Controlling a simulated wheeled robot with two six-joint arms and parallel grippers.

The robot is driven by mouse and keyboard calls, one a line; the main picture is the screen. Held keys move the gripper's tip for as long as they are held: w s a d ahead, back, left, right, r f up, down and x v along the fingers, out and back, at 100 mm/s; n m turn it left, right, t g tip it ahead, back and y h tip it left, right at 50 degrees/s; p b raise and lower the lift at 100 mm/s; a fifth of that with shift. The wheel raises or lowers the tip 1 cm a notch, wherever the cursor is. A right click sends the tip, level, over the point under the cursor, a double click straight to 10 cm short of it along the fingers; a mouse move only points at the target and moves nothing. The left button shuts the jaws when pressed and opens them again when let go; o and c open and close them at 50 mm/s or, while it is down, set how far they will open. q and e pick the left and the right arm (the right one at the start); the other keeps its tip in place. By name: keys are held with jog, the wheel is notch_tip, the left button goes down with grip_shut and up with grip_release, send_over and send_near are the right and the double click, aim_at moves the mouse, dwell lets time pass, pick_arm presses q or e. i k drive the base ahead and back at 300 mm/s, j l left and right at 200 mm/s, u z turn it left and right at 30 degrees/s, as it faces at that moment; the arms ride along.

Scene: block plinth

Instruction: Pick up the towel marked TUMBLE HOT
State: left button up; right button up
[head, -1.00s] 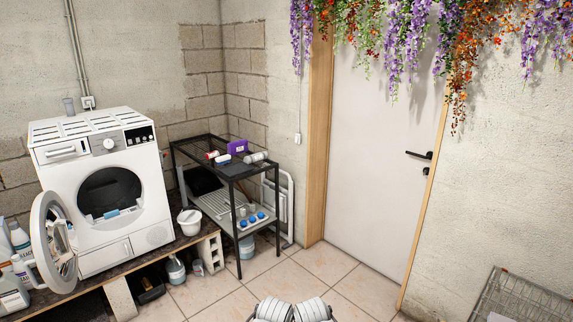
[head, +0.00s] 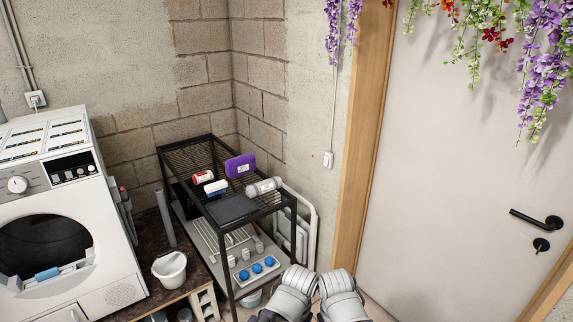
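No lettering reading TUMBLE HOT can be made out, so I cannot tell which thing is the marked towel. On the top shelf of the black metal rack (head: 183,150) lie a small red-and-white item (head: 203,177), a blue-and-white item (head: 216,188) and a whitish-grey cylindrical item (head: 264,187). A purple box-like item (head: 240,166) stands behind them, and a flat dark grey item (head: 232,208) lies at the front. A light-blue item (head: 47,273) shows at the washing machine's opening.
The white washing machine (head: 115,293) stands at left on a dark platform. A white bucket (head: 169,271) stands between it and the rack. The lower shelf holds blue-topped round things (head: 257,268). A closed white door (head: 450,170) is at right.

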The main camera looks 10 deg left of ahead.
aim_at(257, 189)
jog(key=i+l+u, duration=0.1)
jog(key=i+u, duration=0.25)
jog(key=i, duration=0.2)
jog(key=u, duration=0.15)
jog(key=i+j+z, duration=0.15)
jog(key=i+j, duration=0.55)
jog(key=i, duration=0.3)
jog(key=z, duration=0.05)
